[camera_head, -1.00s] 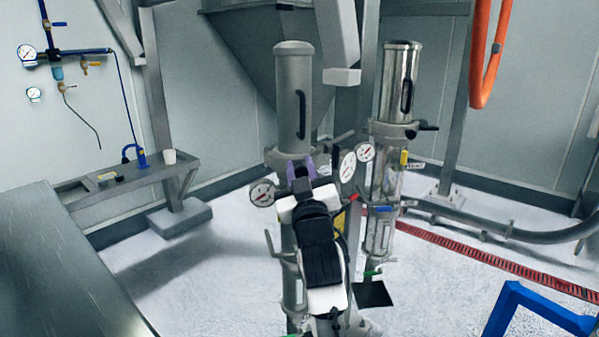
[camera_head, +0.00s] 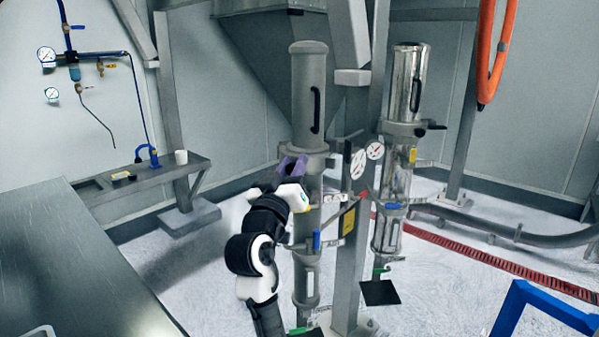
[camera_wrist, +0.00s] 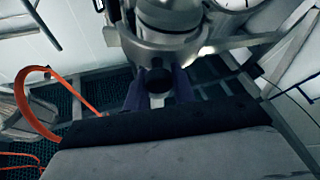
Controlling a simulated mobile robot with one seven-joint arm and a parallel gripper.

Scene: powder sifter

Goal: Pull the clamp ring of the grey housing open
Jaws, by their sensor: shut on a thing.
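The grey housing (camera_head: 308,95) is a tall matte cylinder with a black handle, left of the shiny one in the head view. Its clamp ring (camera_head: 318,150) is a grey collar around the housing's lower end. The ring also shows in the wrist view (camera_wrist: 135,42). My gripper (camera_head: 291,166) has purple fingers and is at the ring's front left. In the wrist view my gripper (camera_wrist: 158,88) is shut on a dark round knob (camera_wrist: 157,78) at the ring's near side. My fingers partly hide the knob. I cannot tell how far the ring is open.
A shiny cylinder (camera_head: 406,85) with its own collar stands to the right. Round gauges (camera_head: 358,164) sit between the two columns. A steel table (camera_head: 75,265) fills the lower left, and a blue frame (camera_head: 540,300) is at the lower right.

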